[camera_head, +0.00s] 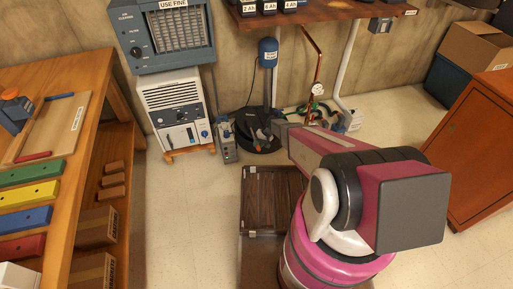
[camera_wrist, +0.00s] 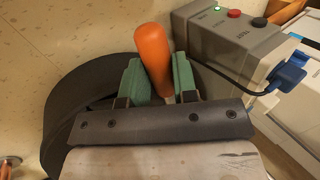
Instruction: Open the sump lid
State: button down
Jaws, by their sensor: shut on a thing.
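A round black sump lid or rim (camera_head: 258,144) lies at floor level near the back wall, below a blue-topped post. It also shows in the wrist view as a dark curved band (camera_wrist: 62,125) on the left. My gripper (camera_wrist: 158,78) has green finger pads shut on an orange handle (camera_wrist: 152,45). How the handle joins the lid is hidden by my gripper. In the head view my gripper (camera_head: 264,133) is small and dark above the black round, at the end of my arm. I cannot tell how far the lid is raised.
A grey control box (camera_wrist: 228,42) with buttons and a blue plug stands close on the right in the wrist view. A white dehumidifier (camera_head: 178,115), copper pipe (camera_head: 318,65) and orange cabinet (camera_head: 482,150) surround the area. Bare floor (camera_head: 185,215) lies left of my arm.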

jog(key=w+d+r+g+y, duration=0.1)
jog(key=d+y, duration=0.2)
jog(key=d, duration=0.3)
jog(key=w+d+r+g+y, duration=0.1)
jog(key=w+d+r+y, duration=0.1)
jog(key=d, duration=0.4)
jog(key=shift+w+d+r+y, duration=0.2)
jog(key=shift+w+y, duration=0.1)
jog(key=shift+y, duration=0.4)
jog(key=c, duration=0.9)
grip_release()
jog(key=shift+c, duration=0.2)
jog(key=shift+o, duration=0.2)
jog(key=shift+r, duration=0.3)
